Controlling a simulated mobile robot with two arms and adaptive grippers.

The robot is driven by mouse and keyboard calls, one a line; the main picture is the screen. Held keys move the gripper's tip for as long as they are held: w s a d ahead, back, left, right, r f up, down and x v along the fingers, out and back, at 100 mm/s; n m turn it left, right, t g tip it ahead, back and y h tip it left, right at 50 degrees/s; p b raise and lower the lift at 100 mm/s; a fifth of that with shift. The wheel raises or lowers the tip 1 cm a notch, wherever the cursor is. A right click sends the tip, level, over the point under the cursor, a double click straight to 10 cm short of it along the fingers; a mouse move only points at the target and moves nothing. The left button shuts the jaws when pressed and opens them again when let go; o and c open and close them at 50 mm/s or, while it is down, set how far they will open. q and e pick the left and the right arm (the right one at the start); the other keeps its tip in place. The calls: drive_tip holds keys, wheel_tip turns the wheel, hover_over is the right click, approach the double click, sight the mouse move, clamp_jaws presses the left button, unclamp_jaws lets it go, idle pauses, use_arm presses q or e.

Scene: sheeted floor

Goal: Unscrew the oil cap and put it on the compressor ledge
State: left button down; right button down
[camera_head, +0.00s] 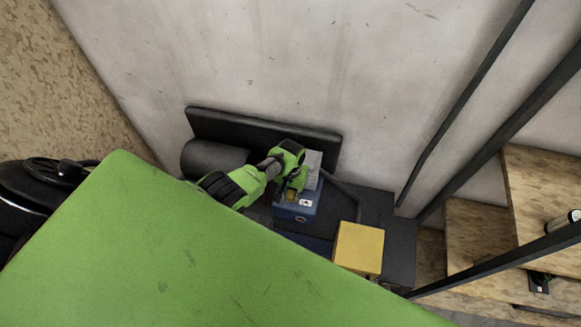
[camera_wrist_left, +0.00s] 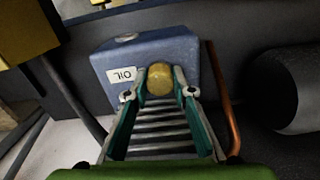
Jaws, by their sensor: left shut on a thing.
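The yellow-brass oil cap (camera_wrist_left: 159,79) sits between the fingertips of my left gripper (camera_wrist_left: 160,85) in the left wrist view. The gripper is shut on it. Behind the cap is the blue compressor block (camera_wrist_left: 185,45) with a white OIL label (camera_wrist_left: 124,74). I cannot tell if the cap still touches the block. In the head view my left gripper (camera_head: 290,190) is at the blue block (camera_head: 310,208), and the cap shows as a small gold spot (camera_head: 291,196). A dark flat surface (camera_head: 400,225) spreads right of the block; I cannot tell if it is the ledge. My right gripper is not in view.
A yellow box (camera_head: 358,248) stands right of the block. A dark cylinder (camera_head: 210,157) lies to the left, before a black panel (camera_head: 260,128). A copper pipe (camera_wrist_left: 222,95) runs beside the block. Dark bars (camera_head: 465,105) and wooden shelves (camera_head: 475,235) are at the right.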

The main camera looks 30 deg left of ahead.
use_arm(q)
drive_tip(key=n, duration=0.2)
drive_tip(key=shift+n, duration=0.3)
drive_tip(key=c, duration=1.6)
unclamp_jaws()
drive_tip(key=shift+c, duration=1.1)
